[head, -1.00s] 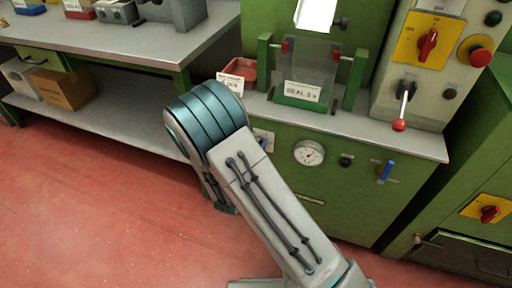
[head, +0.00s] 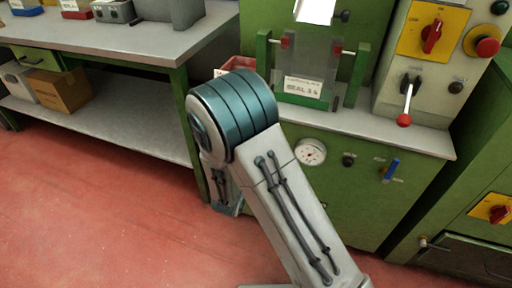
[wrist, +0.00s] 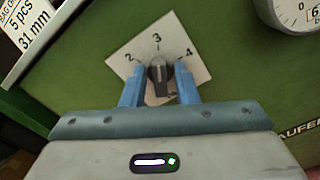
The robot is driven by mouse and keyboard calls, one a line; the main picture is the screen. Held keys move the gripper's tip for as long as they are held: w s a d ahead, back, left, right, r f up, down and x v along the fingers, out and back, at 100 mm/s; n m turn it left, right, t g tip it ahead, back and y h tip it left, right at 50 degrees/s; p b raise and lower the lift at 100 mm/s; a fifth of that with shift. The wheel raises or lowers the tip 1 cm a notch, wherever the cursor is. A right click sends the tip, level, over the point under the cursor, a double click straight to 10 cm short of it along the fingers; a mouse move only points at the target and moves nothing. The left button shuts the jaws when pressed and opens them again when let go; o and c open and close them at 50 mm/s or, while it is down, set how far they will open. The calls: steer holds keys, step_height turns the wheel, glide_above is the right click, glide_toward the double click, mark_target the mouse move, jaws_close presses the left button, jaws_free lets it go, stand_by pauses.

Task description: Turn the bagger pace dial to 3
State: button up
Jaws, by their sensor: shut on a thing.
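The bagger pace dial is a dark grey knob (wrist: 158,78) on a white diamond plate (wrist: 190,55) in the wrist view. The numbers 2, 3 and 4 show around it, with 3 at the top. The knob's narrow upper end appears to point at about the 3. My gripper (wrist: 160,84) has its two blue fingers on either side of the knob, shut on it. In the head view my arm hides the dial and the gripper's fingers.
A round gauge (head: 311,152) is right of the dial on the green panel. A label card (wrist: 22,35) is at upper left in the wrist view. A bench (head: 130,45) stands left.

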steer(key=shift+f, duration=0.1)
stand_by(0.3)
steer(key=o, duration=0.7)
steer(key=p+v, duration=0.3)
steer(key=v, duration=1.1)
steer(key=shift+w, duration=0.1)
